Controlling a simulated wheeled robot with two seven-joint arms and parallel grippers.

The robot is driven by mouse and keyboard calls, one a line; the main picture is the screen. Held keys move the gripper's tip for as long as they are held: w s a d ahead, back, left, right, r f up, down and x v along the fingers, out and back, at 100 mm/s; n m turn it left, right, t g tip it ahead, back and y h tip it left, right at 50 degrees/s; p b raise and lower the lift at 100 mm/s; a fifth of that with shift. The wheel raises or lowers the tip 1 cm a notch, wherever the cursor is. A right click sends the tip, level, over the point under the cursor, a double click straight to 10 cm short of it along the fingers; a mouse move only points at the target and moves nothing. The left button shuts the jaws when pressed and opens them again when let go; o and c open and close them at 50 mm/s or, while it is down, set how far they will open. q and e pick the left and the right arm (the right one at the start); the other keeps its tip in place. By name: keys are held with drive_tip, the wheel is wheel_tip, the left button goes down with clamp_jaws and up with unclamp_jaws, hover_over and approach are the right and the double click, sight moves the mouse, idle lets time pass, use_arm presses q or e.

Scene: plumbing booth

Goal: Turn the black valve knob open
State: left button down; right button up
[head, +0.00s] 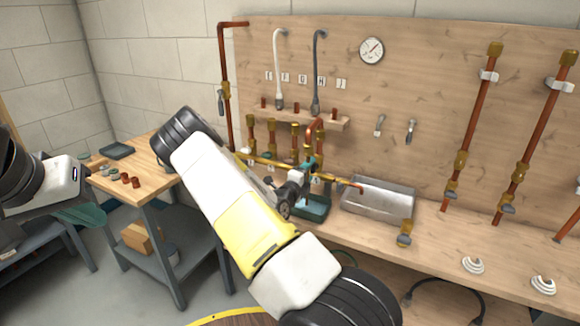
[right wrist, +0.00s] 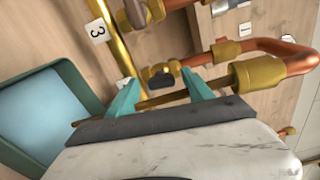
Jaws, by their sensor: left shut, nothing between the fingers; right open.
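The black valve knob (right wrist: 160,78) sits on a brass valve on a thin brass pipe in the right wrist view. My right gripper (right wrist: 160,80) is open, with one teal finger on each side of the knob; I cannot tell whether either touches it. In the head view my right gripper (head: 307,176) is at the pipework above the bench, and it hides the knob there. My left gripper (head: 82,214) is at the far left, shut and empty, away from the pipes.
A copper elbow pipe (right wrist: 285,50) and a brass fitting (right wrist: 257,74) lie close to the right finger. A green tray (right wrist: 55,76) is beside the left finger. A metal basin (head: 378,205) stands on the bench. A side table (head: 151,165) holds small fittings.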

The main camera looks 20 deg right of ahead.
drive_tip(key=v, duration=0.6)
drive_tip(key=shift+s+a, duration=0.25)
drive_tip(key=shift+a, duration=0.05)
